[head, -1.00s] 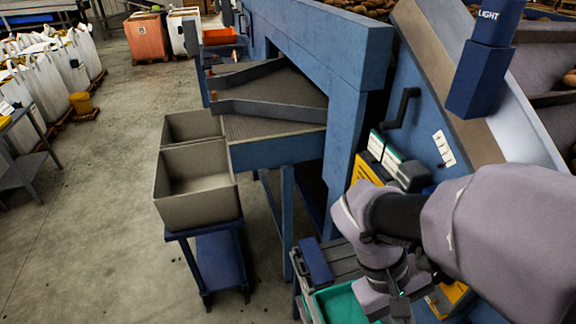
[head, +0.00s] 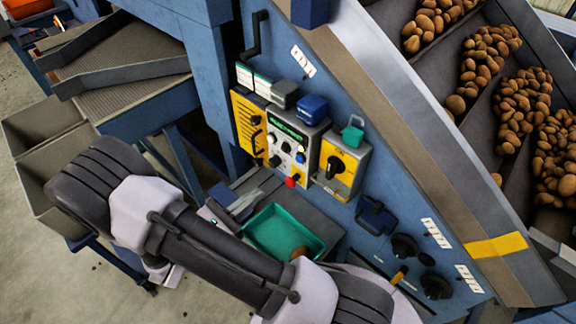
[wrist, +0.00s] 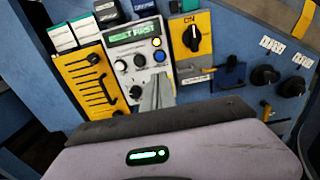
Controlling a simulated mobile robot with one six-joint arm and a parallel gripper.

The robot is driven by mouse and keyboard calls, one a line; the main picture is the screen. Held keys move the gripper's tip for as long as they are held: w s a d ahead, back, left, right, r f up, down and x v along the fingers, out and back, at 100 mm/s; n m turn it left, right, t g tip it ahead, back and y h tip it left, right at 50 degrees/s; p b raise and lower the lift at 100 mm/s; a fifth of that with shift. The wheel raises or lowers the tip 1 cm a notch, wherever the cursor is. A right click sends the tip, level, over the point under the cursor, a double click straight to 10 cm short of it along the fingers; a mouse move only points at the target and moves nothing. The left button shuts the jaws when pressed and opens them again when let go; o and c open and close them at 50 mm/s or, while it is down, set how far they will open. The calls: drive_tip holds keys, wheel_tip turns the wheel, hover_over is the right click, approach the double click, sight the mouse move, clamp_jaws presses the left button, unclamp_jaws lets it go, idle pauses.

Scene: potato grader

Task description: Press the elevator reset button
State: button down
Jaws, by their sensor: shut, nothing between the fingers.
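A grey control panel (head: 287,148) with a green-lit display is mounted on the blue machine wall. It also shows in the wrist view (wrist: 133,58). It carries a blue button (head: 301,157), an amber button (wrist: 156,42), several knobs and a red button (head: 291,181). The blue button shows in the wrist view (wrist: 159,56) too. Labels are too small to tell which one is the elevator reset. My gripper (wrist: 157,78) is shut and empty, with its tips in front of the panel's lower right part. The red button is not visible in the wrist view.
A yellow panel (head: 246,125) is left of the control panel, and a yellow switch box (head: 338,168) with a black rotary knob is right. A green tray (head: 270,228) lies below. A black crank handle (head: 253,40) sticks out above.

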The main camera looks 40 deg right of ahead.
sight(298, 160)
drive_tip(key=d+b, duration=0.1)
drive_tip(key=d, duration=0.3)
drive_tip(key=d+b, duration=0.1)
drive_tip(key=d, duration=0.3)
drive_tip(key=w+d+b, duration=0.1)
drive_tip(key=d, duration=0.3)
drive_tip(key=shift+d+f, duration=0.1)
drive_tip(key=shift+d, duration=0.75)
drive_tip(key=shift+d+r+p, duration=0.2)
drive_tip(key=shift+d+p, duration=0.2)
drive_tip(key=shift+d, duration=0.15)
drive_tip(key=shift+w+d, duration=0.1)
drive_tip(key=s+a+p, duration=0.1)
drive_tip(key=a+p, duration=0.1)
drive_tip(key=a, duration=1.2)
